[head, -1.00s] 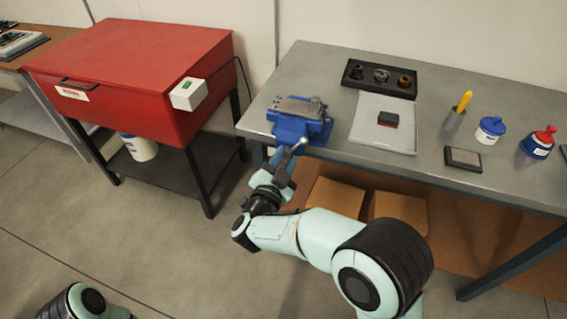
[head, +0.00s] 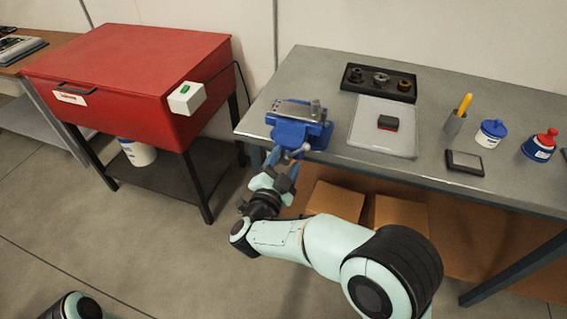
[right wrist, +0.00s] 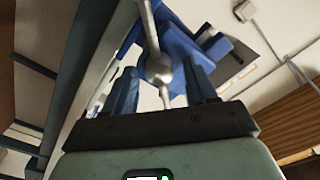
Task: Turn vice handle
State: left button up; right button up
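The blue vice (head: 298,125) with grey jaws is mounted at the left front corner of the grey workbench. Its metal handle (head: 299,151) sticks out at the front, below the bench edge. My right gripper (head: 281,168) is just in front of and below the vice. In the right wrist view the handle (right wrist: 158,68), a rod with a round hub, lies between the two parted fingers of the right gripper (right wrist: 163,88). Gaps show on both sides of it, so the gripper is open around it. My left gripper is out of view.
On the workbench (head: 330,75) stand a black tray of round parts (head: 379,82), a pale tray (head: 382,140) with a red-black block (head: 388,122), and several bottles and tools. A red cabinet (head: 130,75) stands left. Cardboard boxes (head: 338,200) sit under the bench.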

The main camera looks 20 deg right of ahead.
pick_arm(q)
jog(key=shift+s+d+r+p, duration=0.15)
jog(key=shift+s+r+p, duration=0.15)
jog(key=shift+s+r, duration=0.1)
pick_arm(e)
jog(key=v, duration=1.3)
jog(key=shift+s+a, duration=0.2)
